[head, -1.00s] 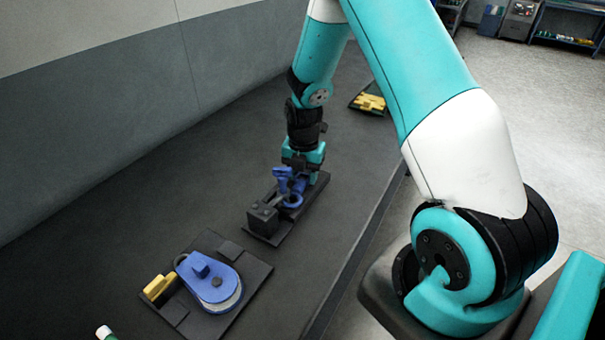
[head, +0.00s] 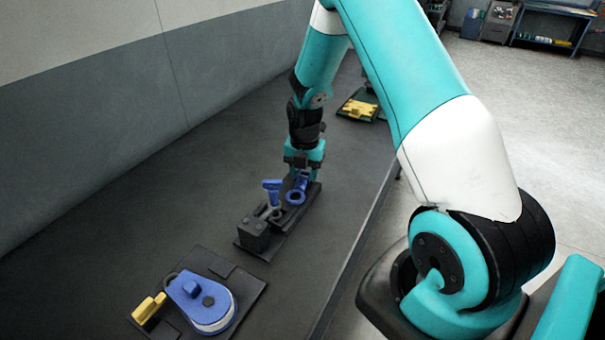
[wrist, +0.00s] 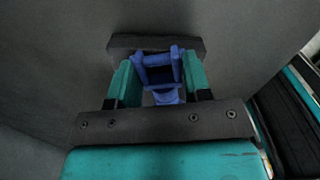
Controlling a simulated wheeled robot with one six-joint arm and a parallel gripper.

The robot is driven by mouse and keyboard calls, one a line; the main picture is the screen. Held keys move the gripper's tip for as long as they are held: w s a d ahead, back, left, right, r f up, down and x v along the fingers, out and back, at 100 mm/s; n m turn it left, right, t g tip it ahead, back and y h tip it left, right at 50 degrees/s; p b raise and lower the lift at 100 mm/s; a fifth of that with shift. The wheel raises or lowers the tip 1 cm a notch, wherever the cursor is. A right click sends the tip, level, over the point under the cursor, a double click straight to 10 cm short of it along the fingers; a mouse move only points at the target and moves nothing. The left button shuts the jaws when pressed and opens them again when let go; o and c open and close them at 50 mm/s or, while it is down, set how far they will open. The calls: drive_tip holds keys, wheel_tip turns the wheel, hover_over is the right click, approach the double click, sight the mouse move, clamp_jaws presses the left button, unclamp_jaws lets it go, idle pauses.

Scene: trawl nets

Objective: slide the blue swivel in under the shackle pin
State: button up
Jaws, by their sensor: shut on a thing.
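The blue swivel (head: 296,196) hangs from my gripper (head: 302,174), its ring end facing the shackle in the head view. In the wrist view the swivel (wrist: 160,68) sits between the two teal fingers of my gripper (wrist: 160,80), which is shut on it. The grey shackle (head: 268,212) stands on a dark base plate, just left of and nearer than the swivel. The blue shackle pin (head: 272,186) stands up at the shackle, with a crossbar on top. A gap shows between swivel ring and shackle. Whether the swivel touches the plate, I cannot tell.
A dark block (head: 252,234) stands at the near end of the shackle's plate. Nearer, a blue pulley block (head: 200,300) and a yellow piece (head: 148,308) lie on another dark plate. A yellow part (head: 360,108) lies farther back. The bench beside the wall is clear.

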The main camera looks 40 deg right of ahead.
drive_tip(key=o, duration=1.3)
drive_tip(key=shift+d, duration=0.1)
wheel_tip(320, 180, up, 18)
drive_tip(key=shift+f+b, duration=0.25)
drive_tip(key=shift+b, duration=0.9)
